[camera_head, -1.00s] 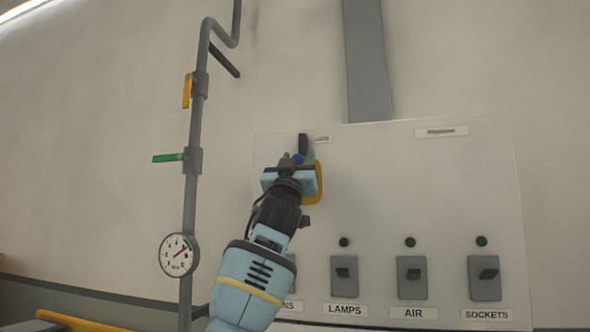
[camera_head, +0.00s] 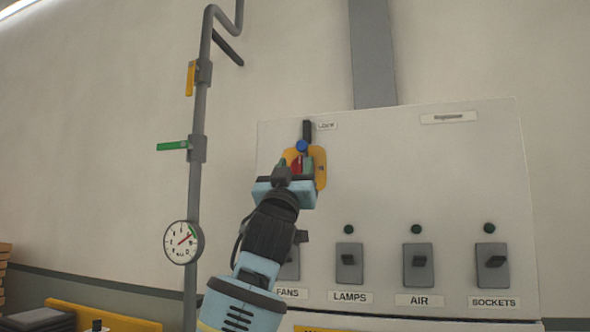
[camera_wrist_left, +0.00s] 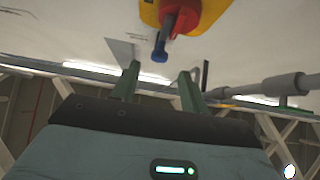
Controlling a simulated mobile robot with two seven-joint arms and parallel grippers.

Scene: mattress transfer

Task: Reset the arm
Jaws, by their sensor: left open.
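My left gripper (camera_head: 295,168) is in front of the white panel (camera_head: 400,170), just below a blue-tipped handle (camera_head: 301,146). The handle belongs to a red rotary switch (camera_head: 297,163) on a yellow plate (camera_head: 320,168), partly hidden by my gripper. In the left wrist view my green fingers (camera_wrist_left: 160,72) are open and nothing is held between them. The blue tip (camera_wrist_left: 160,56) shows just beyond the fingertips, seemingly clear of them. The red knob (camera_wrist_left: 182,18) and yellow plate (camera_wrist_left: 215,12) are at the top. My right gripper is not in view.
Below are switches labelled FANS, LAMPS (camera_head: 349,264), AIR (camera_head: 418,266) and SOCKETS (camera_head: 492,266). To the left a grey pipe (camera_head: 199,110) carries a yellow lever (camera_head: 190,78), a green lever (camera_head: 172,145) and a gauge (camera_head: 183,242). The wall between is bare.

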